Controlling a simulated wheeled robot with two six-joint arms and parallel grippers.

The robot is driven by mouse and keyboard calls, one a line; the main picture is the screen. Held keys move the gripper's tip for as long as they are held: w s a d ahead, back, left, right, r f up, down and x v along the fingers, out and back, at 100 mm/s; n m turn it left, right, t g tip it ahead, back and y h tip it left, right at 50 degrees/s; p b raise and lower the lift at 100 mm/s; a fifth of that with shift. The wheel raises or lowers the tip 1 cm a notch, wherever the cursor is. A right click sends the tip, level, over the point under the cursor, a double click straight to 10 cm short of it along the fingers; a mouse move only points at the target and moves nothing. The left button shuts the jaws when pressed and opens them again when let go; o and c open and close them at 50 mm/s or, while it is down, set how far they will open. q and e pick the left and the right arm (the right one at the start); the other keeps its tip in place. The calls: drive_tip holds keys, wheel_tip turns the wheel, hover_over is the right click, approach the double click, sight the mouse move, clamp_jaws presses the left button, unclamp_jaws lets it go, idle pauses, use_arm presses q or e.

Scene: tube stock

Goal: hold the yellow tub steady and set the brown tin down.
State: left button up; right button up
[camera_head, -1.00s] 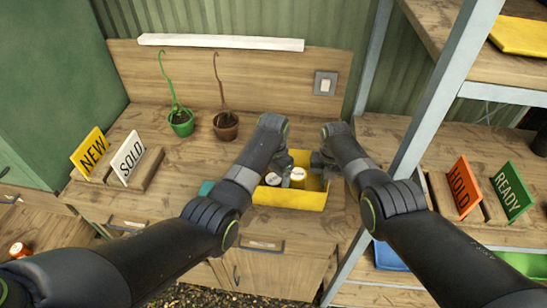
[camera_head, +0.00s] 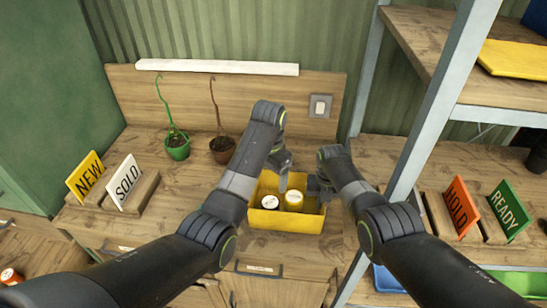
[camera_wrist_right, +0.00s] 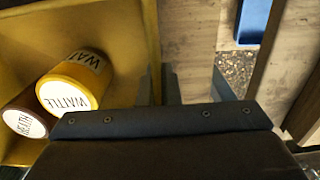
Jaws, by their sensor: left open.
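The yellow tub (camera_head: 287,220) stands on the wooden bench. The brown tin (camera_wrist_right: 16,106), with a white lid lettered HEATH, is inside it at the left in the head view (camera_head: 270,202). It sits beside a yellow tin (camera_head: 294,204) lettered WATTLE (camera_wrist_right: 78,77). Both tins look upright, lids up. My left gripper (camera_head: 283,185) is open and empty, just above the tins. My right gripper (camera_head: 322,190) is at the tub's right wall. In the right wrist view its fingers (camera_wrist_right: 157,85) are closed about that wall, one on each side.
NEW and SOLD signs (camera_head: 105,185) stand at the left. A metal shelf post (camera_head: 440,100) rises close to my right arm. Some bench between signs and tub is clear.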

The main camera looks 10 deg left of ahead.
drive_tip(key=o, duration=0.5)
drive_tip(key=shift+r, duration=0.1)
